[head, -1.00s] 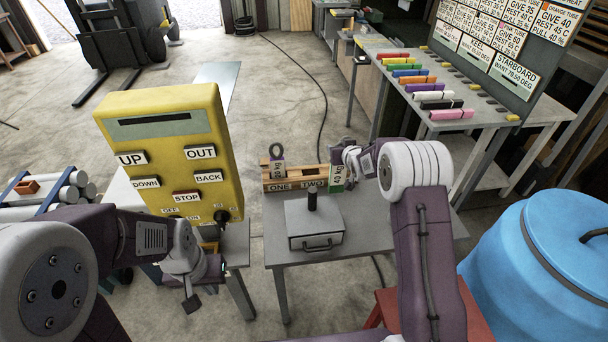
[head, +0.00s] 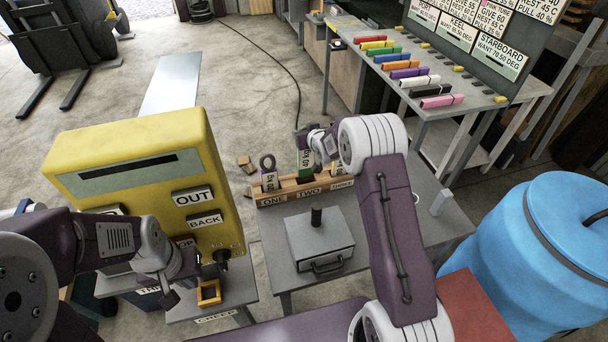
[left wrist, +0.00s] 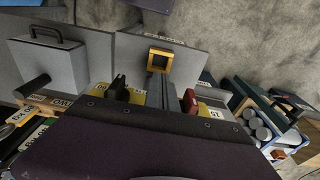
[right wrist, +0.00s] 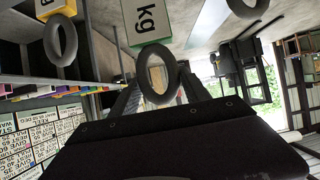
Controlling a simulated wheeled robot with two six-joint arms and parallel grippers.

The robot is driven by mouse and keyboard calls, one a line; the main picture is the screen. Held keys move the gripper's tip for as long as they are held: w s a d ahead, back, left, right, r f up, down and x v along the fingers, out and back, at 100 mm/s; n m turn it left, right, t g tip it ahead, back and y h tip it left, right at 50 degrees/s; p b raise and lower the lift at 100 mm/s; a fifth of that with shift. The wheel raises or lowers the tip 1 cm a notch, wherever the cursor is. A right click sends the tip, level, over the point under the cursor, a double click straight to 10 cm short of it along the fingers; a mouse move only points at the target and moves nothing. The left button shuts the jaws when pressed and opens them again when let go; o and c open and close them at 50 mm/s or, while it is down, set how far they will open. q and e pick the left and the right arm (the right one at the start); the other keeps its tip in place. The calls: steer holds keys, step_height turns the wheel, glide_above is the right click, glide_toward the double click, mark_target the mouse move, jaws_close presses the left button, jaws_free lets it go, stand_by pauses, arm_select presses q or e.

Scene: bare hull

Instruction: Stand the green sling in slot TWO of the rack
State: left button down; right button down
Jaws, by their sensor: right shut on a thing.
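The wooden rack (head: 265,199) has slots labelled ONE, TWO and THREE. The green sling (head: 305,158), labelled 40 kg, is upright over slot TWO, its lower edge at the rack's top; I cannot tell if it is seated. My right gripper (head: 309,141) is shut on its grey ring (right wrist: 157,75), which also shows in the right wrist view between the fingers. A 20 kg sling (head: 269,180) stands in slot ONE. Another sling (head: 338,166) is at slot THREE, partly behind my right arm.
The yellow control box (head: 120,140) stands left. A grey box (head: 318,240) with a black post is in front of the rack. An orange frame (head: 209,295) sits on the small table. A blue barrel (head: 530,235) is at right. A shelf holds several coloured blocks (head: 405,72).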

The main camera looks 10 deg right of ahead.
mark_target(307, 152)
step_height(307, 152, down, 8)
steer(key=shift+f+p, duration=0.1)
steer(key=shift+p, duration=0.7)
steer(key=shift+w+f, duration=0.1)
steer(key=shift+f, duration=0.15)
steer(key=c, duration=0.5)
jaws_free()
